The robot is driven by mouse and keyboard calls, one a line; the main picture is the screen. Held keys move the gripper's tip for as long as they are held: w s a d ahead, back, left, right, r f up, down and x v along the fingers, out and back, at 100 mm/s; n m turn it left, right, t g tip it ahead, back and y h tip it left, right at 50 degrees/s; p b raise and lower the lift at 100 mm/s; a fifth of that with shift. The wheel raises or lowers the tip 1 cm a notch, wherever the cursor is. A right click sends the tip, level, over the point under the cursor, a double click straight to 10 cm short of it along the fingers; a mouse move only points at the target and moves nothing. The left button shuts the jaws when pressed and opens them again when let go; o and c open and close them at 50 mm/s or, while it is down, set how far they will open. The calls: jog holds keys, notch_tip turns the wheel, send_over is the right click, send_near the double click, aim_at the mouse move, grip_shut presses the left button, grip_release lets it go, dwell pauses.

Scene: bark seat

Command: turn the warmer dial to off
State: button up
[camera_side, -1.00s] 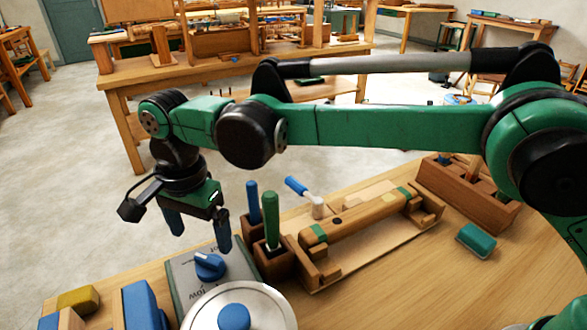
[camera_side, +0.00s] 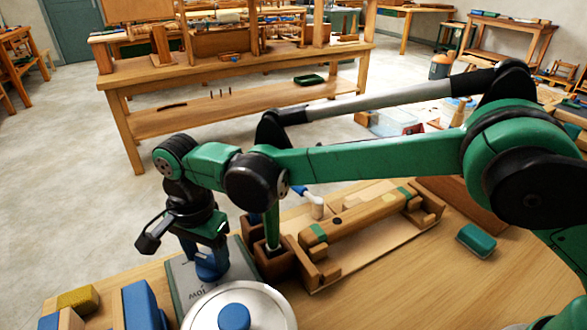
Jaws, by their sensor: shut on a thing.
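The warmer (camera_side: 183,281) is a grey box with printed lettering at the table's front left. Its blue dial (camera_side: 208,268) is mostly hidden behind my gripper's blue fingers. My gripper (camera_side: 207,264) points down over the warmer's top and is shut on the dial. The dial's pointing direction cannot be read. A pale round lid with a blue knob (camera_side: 234,317) stands at the warmer's near end.
A wooden holder (camera_side: 272,262) with a green-handled tool stands right of the warmer. A wooden jig (camera_side: 330,260) holds a wooden piece beyond it. Blue and yellow blocks (camera_side: 78,299) lie left.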

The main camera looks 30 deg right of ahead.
jog(key=shift+n, duration=0.4)
jog(key=n, duration=0.2)
jog(key=shift+n, duration=0.4)
jog(key=n, duration=0.3)
jog(key=shift+n, duration=0.4)
jog(key=n, duration=0.7)
jog(key=shift+r, duration=0.1)
jog(key=n, duration=0.6)
jog(key=shift+n, duration=0.3)
jog(key=n, duration=0.3)
jog(key=shift+n, duration=2)
jog(key=o, duration=1.3)
